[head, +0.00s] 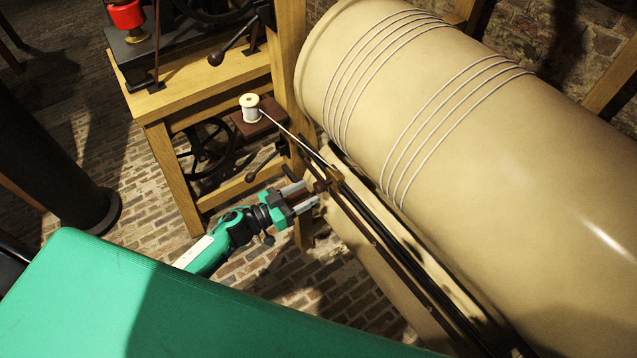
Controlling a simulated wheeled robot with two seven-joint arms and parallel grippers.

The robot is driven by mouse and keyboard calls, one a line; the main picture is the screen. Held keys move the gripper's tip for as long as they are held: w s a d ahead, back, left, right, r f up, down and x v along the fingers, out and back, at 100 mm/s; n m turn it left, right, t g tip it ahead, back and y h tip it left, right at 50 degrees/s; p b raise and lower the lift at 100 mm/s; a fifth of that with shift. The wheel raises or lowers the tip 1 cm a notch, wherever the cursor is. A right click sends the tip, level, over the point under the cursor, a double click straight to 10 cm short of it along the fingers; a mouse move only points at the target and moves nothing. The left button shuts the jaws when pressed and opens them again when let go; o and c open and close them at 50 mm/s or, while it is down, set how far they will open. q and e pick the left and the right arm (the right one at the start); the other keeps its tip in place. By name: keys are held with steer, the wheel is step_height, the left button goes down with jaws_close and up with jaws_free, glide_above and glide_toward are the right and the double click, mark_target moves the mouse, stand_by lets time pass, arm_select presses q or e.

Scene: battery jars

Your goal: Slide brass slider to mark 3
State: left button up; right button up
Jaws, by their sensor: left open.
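The brass slider (334,175) sits on a dark rail (395,242) that runs along the front of a large cream drum (480,130). A dark round knob (320,186) shows on the slider's near side. My left gripper (305,194) is open, with its two grey fingers pointing right at the knob. The knob is just beyond or between the fingertips; I cannot tell whether they touch it. A pale thread runs from a white spool (249,106) to the slider. I cannot make out the numbered marks. My right gripper is not in view.
A wooden frame (174,172) with a dark handwheel (206,148) stands left of the drum. White cord is wound on the drum in two groups. A dark column (60,150) stands at the far left. Brick floor (140,205) lies open below my left arm.

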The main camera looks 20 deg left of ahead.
mark_target(316, 189)
arm_select(q)
steer(key=x, duration=0.5)
steer(key=shift+p, duration=0.35)
jaws_close()
